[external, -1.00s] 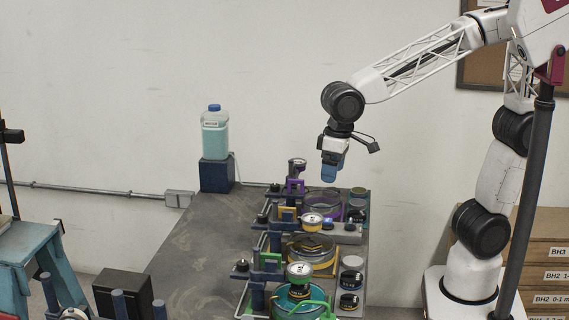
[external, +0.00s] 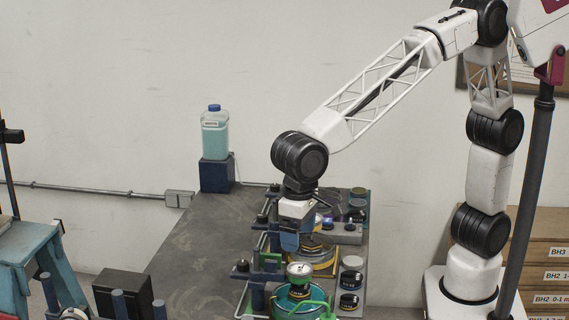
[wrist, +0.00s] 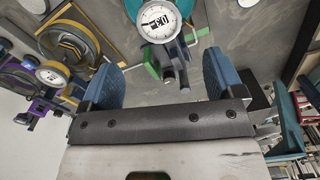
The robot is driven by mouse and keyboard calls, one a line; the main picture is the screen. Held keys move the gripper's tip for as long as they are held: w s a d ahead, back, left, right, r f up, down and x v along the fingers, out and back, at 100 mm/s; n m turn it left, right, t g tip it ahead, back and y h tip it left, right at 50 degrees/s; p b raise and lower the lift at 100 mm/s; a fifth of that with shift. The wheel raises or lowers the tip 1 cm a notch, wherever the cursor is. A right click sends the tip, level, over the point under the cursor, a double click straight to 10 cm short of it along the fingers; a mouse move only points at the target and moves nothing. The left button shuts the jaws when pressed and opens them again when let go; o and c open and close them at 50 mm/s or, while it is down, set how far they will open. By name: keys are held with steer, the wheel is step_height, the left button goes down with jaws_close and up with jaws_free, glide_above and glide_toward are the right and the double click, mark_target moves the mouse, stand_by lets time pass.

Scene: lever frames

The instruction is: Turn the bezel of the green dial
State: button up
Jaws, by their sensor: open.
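The green dial (external: 300,269) has a round pale face and sits over a teal pot with green parts (external: 299,303) at the near end of the row. In the wrist view, the dial's white face (wrist: 158,20) shows at the top centre, with teal behind it. My gripper (external: 290,243) points down, just above and behind the green dial in the external view. In the wrist view, my gripper's blue fingers (wrist: 162,62) are spread apart and empty, and the dial lies beyond their tips. A green block (wrist: 152,70) beside the dial shows between the fingers.
A yellow unit (external: 318,252) stands behind the green one, partly hidden by my gripper. Its dial (wrist: 53,74) shows at left in the wrist view, with a purple unit (wrist: 20,85) farther left. Dark jars (external: 350,282) stand at right.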

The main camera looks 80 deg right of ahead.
mark_target(297, 264)
steer(key=shift+f, duration=0.15)
steer(key=shift+f, duration=3.75)
steer(key=c, duration=0.9)
